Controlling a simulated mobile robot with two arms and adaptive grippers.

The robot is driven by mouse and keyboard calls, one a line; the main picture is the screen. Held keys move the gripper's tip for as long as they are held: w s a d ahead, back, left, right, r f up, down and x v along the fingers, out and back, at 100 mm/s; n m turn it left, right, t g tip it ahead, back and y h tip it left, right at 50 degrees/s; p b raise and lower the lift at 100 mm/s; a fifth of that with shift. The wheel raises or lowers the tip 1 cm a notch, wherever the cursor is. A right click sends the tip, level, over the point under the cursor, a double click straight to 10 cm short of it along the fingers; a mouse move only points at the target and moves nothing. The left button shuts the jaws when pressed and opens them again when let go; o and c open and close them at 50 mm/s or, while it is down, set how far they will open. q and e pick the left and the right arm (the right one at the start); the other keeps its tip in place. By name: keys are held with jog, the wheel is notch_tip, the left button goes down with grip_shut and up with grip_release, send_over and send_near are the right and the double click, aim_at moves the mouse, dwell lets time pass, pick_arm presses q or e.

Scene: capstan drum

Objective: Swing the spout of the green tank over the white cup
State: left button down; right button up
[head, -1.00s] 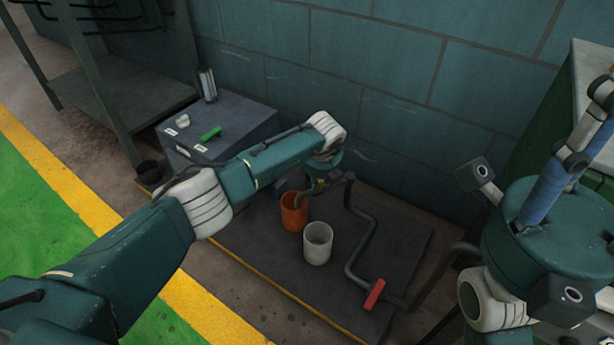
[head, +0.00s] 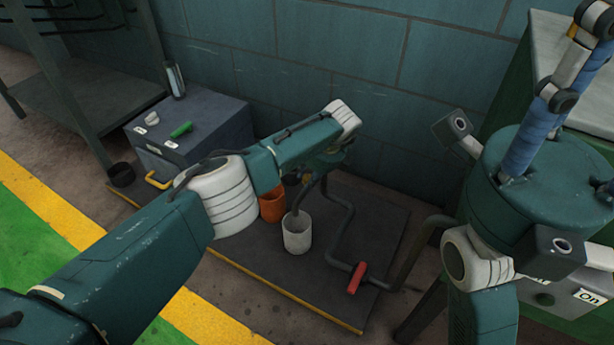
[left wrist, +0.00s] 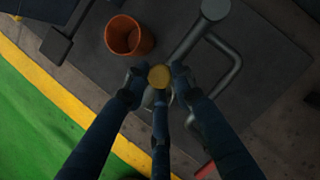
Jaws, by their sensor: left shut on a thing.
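The white cup (head: 297,236) stands upright on the dark base plate, right of the orange cup (head: 271,208). The grey spout (head: 300,196) hangs down with its end at the white cup's mouth; exact centring is hard to judge. My left gripper (head: 318,173) is at the spout's upper part, partly hidden by my arm. In the left wrist view its fingers (left wrist: 157,82) are closed around a yellow-ended knob (left wrist: 159,77) at the spout. The orange cup lies to the upper left there.
A bent grey pipe with a red handle (head: 357,278) stands right of the white cup. A grey box (head: 222,128) with a green handle stands at left. The wall (head: 340,60) is close behind. The plate's front (head: 275,288) is clear.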

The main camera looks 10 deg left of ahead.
pick_arm(q)
jog(key=shift+w+d+r, duration=0.2)
jog(key=shift+w+r, duration=0.05)
jog(key=c, duration=1.5)
grip_release()
jog(key=shift+o, duration=0.2)
jog(key=shift+f, duration=0.1)
jog(key=shift+s, duration=0.1)
jog(key=v, duration=1.2)
jog(key=shift+s+f, duration=0.1)
